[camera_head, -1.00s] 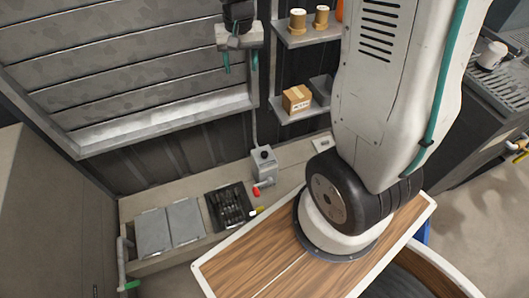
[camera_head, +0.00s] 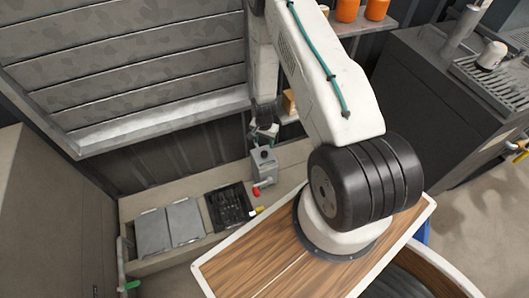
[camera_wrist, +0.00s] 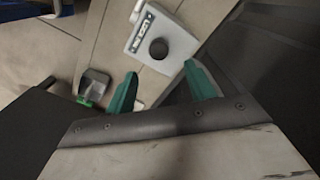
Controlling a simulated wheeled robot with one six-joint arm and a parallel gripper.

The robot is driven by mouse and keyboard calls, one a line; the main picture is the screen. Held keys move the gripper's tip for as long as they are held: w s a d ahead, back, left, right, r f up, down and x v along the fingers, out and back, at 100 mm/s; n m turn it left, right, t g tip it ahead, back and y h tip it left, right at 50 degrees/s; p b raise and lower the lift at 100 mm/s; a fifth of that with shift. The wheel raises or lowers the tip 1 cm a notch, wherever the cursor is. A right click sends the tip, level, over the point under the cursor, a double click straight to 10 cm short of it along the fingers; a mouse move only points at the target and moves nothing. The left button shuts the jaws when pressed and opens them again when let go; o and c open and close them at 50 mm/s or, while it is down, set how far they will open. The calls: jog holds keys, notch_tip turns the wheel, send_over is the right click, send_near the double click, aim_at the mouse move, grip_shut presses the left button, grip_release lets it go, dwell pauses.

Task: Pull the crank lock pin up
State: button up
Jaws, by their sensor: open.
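The crank box (camera_head: 264,168) is a small grey housing on the bench by the back wall. A dark round knob, apparently the lock pin (camera_head: 264,152), stands on its top. The red crank handle (camera_head: 257,191) is at its lower front. My gripper (camera_head: 264,136) is just above and behind the box in the head view, and its fingers are small there. In the wrist view my gripper (camera_wrist: 162,70) shows two teal fingers, apart and empty. Beyond them is a pale housing with a dark round knob (camera_wrist: 158,48), apparently the same pin, not between the fingers.
A black tray (camera_head: 230,207) and two grey plates (camera_head: 169,226) lie on the bench left of the box. The shuttered wall panel (camera_head: 130,70) is close on the left. A shelf (camera_head: 365,22) with orange containers is at the upper right, and a cardboard box is partly hidden behind my arm.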

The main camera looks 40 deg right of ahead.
aim_at(264, 153)
notch_tip(264, 153, down, 8)
jog(key=shift+s+f, duration=0.1)
jog(key=shift+f, duration=0.1)
dwell(0.3)
